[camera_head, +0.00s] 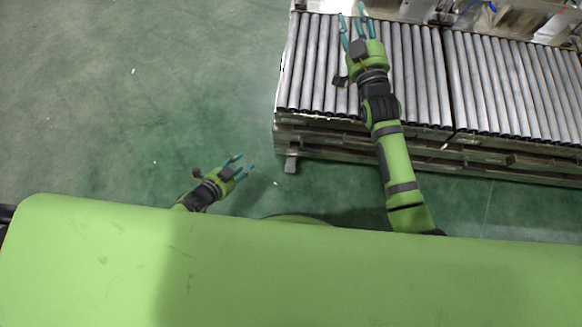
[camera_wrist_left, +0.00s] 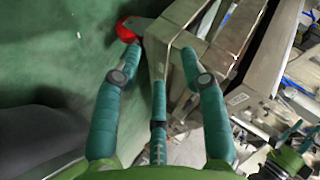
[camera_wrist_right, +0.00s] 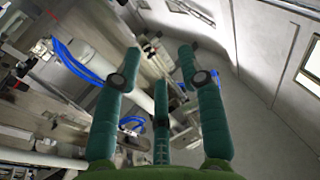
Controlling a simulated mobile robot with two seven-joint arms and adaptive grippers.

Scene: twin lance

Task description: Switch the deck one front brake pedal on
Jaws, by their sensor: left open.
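A red rounded part (camera_wrist_left: 127,30), possibly the brake pedal, shows in the left wrist view beside the metal frame's end. It is partly behind a fingertip, and its on or off position cannot be told. I cannot make out a pedal in the head view. My left gripper (camera_head: 243,164) is open and empty over the green floor, left of the roller deck; its spread fingers (camera_wrist_left: 162,52) show in the left wrist view. My right gripper (camera_head: 356,18) is above the far left of the roller deck (camera_head: 320,60); its fingers (camera_wrist_right: 160,52) are spread and empty.
A second roller section (camera_head: 510,85) adjoins on the right. The deck's frame (camera_head: 350,138) has a short leg (camera_head: 291,164) at its near left corner. Blue hoses (camera_wrist_right: 75,62) and machinery lie beyond my right gripper. The green floor (camera_head: 130,90) at left is clear.

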